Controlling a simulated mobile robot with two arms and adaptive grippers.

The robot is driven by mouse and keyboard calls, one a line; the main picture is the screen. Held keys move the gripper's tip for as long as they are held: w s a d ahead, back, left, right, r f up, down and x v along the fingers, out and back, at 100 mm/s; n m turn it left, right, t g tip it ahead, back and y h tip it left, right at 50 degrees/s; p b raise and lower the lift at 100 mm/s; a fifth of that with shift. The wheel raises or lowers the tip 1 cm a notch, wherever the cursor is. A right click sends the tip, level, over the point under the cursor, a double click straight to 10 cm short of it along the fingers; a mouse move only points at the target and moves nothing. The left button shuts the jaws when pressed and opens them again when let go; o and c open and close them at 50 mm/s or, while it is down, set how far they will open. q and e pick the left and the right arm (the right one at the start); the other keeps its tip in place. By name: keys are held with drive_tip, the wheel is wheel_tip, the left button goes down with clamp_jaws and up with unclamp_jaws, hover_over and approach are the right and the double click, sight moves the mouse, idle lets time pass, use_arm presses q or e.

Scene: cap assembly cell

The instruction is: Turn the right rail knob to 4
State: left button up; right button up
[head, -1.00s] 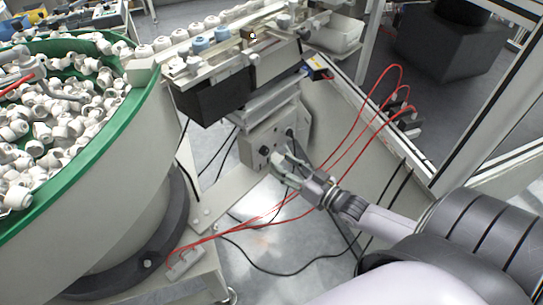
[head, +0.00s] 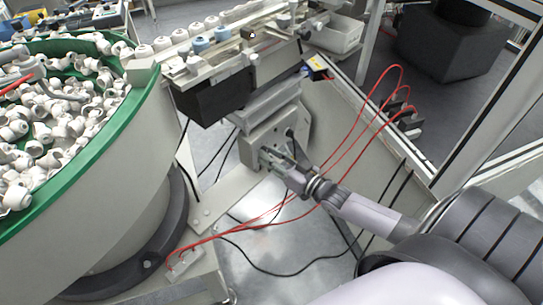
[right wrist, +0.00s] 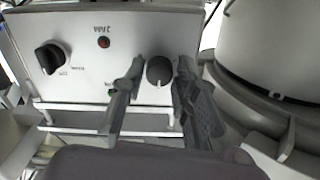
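The control box (head: 256,130) under the rail carries black knobs. In the right wrist view its grey face (right wrist: 105,75) fills the upper left, with one black knob (right wrist: 159,70) between my fingers and another black knob (right wrist: 48,58) farther left. My right gripper (head: 266,157) is at the box's front; in the right wrist view its fingers (right wrist: 160,66) are open, one each side of the nearer knob, with small gaps showing. A white line on that knob points down in the picture. Its scale is not readable. In the head view my gripper hides that knob. My left gripper is not in view.
A green-rimmed bowl (head: 112,118) full of white caps stands left of the box. The rail (head: 215,50) with caps runs above. Red hoses (head: 345,148) and black cables hang near my right arm. A red lamp (right wrist: 103,42) sits on the box face.

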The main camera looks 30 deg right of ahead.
clamp_jaws()
idle(0.3)
drive_tip(key=shift+m+p, duration=0.6)
drive_tip(key=shift+m, duration=5.2)
drive_tip(key=shift+o, duration=2.4)
unclamp_jaws()
